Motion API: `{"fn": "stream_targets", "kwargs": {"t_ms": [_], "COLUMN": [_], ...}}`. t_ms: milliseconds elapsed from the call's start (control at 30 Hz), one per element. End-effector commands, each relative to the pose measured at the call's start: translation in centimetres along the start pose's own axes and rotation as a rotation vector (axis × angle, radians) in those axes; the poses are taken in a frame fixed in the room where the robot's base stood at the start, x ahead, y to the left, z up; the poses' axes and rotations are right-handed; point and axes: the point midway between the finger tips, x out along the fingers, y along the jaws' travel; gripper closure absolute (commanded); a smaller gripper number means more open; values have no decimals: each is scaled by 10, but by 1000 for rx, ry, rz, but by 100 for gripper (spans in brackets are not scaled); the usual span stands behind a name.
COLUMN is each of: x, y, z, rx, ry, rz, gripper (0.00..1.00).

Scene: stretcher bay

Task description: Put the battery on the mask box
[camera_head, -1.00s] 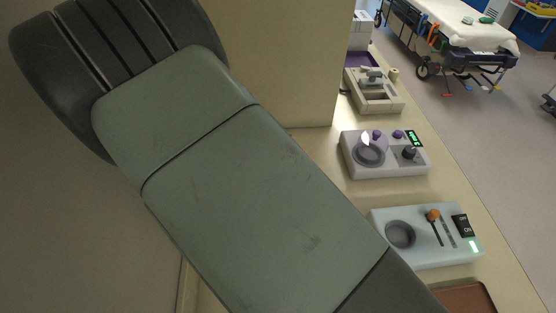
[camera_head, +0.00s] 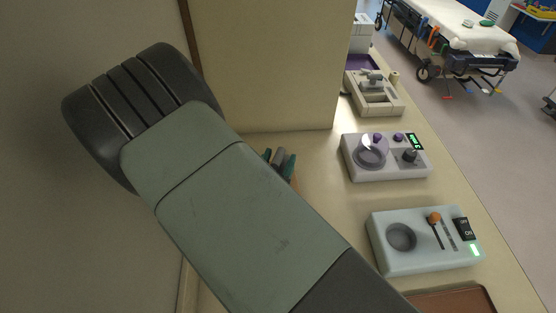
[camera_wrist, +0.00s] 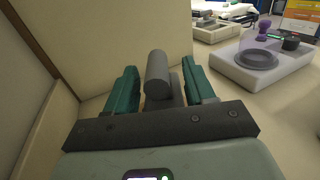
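A grey cylinder, which I take to be the battery (camera_wrist: 157,72), stands out between my gripper's teal fingers in the wrist view. My gripper (camera_wrist: 163,82) is open around it, with a gap visible on each side. In the head view, the gripper (camera_head: 279,162) shows beyond my arm, low beside the beige block, with a grey shape between the fingertips. A small brownish part shows under the cylinder; I cannot tell what it is. My arm hides much of this area in the head view. I cannot identify a mask box in either view.
A beige block (camera_head: 265,70) rises close behind the gripper. To the right on the counter are a device with a round dish and purple knobs (camera_head: 420,168), a pale device with switches (camera_head: 440,262) and a brown tray (camera_head: 465,297). Counter between block and devices is clear.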

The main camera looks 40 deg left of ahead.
Motion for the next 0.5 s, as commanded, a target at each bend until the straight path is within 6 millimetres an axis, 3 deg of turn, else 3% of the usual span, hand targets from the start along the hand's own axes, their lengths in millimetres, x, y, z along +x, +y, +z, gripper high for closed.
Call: {"fn": "stream_targets", "kwargs": {"t_ms": [333,500], "x": [0,-25], "y": [0,1], "z": [4,3], "rx": [1,-1], "ry": [-1,2], "rz": [0,3], "gripper": [45,45]}}
